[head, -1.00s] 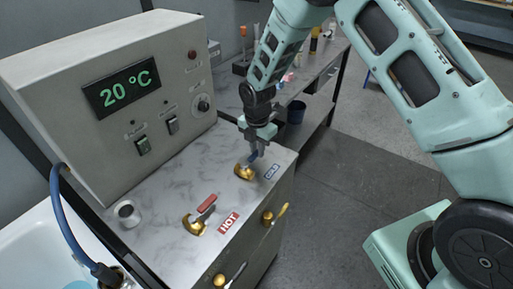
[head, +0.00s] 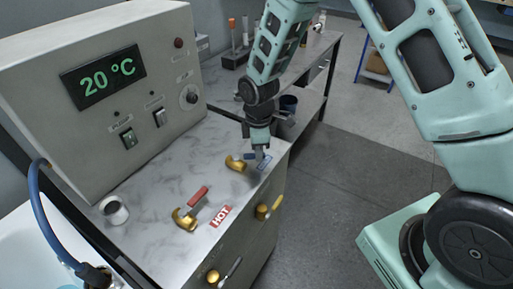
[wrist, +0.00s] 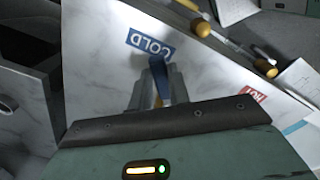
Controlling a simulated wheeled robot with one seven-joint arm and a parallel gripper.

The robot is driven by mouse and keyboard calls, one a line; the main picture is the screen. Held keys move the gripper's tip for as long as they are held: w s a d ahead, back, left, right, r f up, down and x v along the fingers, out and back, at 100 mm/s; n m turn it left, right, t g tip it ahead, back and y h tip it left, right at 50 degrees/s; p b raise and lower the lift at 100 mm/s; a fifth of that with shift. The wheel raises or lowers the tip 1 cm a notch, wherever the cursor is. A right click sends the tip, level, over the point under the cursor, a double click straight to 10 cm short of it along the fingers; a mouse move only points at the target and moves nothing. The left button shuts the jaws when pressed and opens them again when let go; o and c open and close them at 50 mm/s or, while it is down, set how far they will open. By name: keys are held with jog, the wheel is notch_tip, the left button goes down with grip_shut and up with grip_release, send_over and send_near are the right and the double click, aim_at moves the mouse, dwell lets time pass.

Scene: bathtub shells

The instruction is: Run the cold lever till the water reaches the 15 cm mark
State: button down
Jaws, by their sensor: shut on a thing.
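The cold lever has a blue handle (head: 249,156) on a brass valve (head: 235,163), beside the blue COLD label (head: 264,163) on the marble counter. My gripper (head: 260,154) points down at it and is shut on the blue handle. In the wrist view the handle (wrist: 158,75) shows between my fingers, just below the COLD label (wrist: 151,44). The red hot lever (head: 197,198) stands nearer, by the HOT label (head: 220,216). The white tub (head: 30,235) shows only in part at the lower left. Its water level and any 15 cm mark cannot be made out.
A grey control box (head: 115,95) reads 20 °C and stands behind the levers. A blue hose (head: 45,215) runs into the tub. Brass knobs (head: 268,209) stick out from the front. Open floor lies to the right.

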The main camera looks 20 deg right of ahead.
jog(key=s+m, duration=0.1)
jog(key=s+a+m+b, duration=0.1)
jog(key=m, duration=0.1)
jog(key=shift+m, duration=0.3)
jog(key=shift+s+a+r+m, duration=0.1)
jog(key=shift+s+a+m, duration=0.3)
jog(key=shift+m, duration=0.6)
jog(key=shift+s+a+m, duration=0.35)
jog(key=shift+a+m, duration=0.05)
jog(key=shift+m, duration=0.6)
jog(key=c, duration=1.3)
grip_release()
jog(key=shift+b, duration=0.3)
notch_tip(320, 180, up, 17)
jog(key=shift+r+b, duration=0.2)
jog(key=shift+b, duration=1)
